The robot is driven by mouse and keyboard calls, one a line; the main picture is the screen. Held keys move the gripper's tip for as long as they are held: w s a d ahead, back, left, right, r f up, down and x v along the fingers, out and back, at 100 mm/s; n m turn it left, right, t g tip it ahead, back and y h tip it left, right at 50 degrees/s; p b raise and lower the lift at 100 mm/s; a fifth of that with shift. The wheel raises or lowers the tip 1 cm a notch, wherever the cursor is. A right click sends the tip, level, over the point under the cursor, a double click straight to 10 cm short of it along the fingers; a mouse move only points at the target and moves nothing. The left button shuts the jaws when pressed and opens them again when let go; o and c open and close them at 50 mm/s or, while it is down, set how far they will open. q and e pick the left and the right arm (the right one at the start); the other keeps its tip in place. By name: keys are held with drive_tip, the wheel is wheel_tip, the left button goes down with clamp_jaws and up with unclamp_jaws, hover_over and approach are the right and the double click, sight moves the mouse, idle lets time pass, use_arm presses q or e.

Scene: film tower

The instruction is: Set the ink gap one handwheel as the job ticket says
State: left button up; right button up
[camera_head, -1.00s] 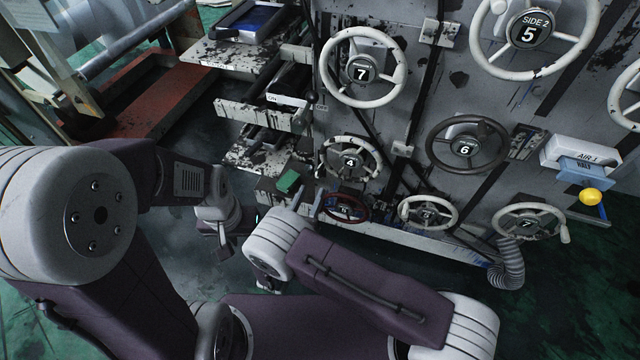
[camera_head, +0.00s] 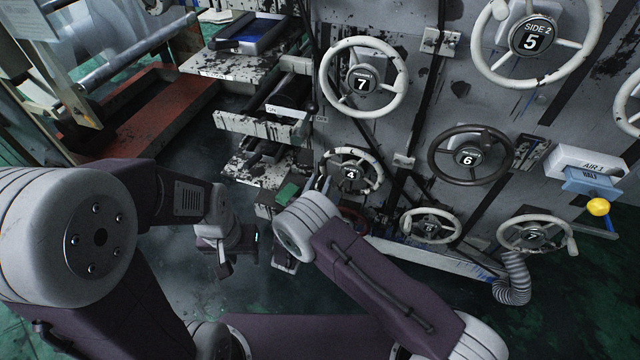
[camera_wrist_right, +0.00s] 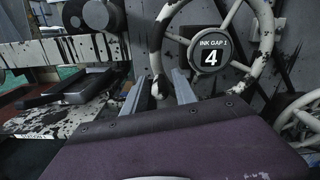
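The ink gap one handwheel (camera_head: 351,174) is a worn white spoked wheel with a black "4" hub, on the grey machine panel. In the right wrist view its label (camera_wrist_right: 211,53) reads "INK GAP 1" over "4". My right gripper (camera_wrist_right: 158,90) is open, its two fingers apart, with the wheel's lower left rim showing between and beyond them. I cannot tell if they touch it. In the head view my right gripper (camera_head: 323,184) is partly hidden behind its own wrist, at the wheel's lower left. My left gripper (camera_head: 224,266) hangs away from the panel; its opening is unclear.
Handwheel 7 (camera_head: 362,83) is above, handwheel 6 (camera_head: 468,157) to the right, and a smaller white handwheel (camera_head: 430,227) at lower right. A dark red wheel (camera_head: 353,214) is mostly hidden by my right arm. Speckled shelves (camera_head: 262,125) stand to the left. No readable job ticket shows.

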clamp_jaws()
drive_tip(key=shift+f, duration=0.1)
idle(1.1)
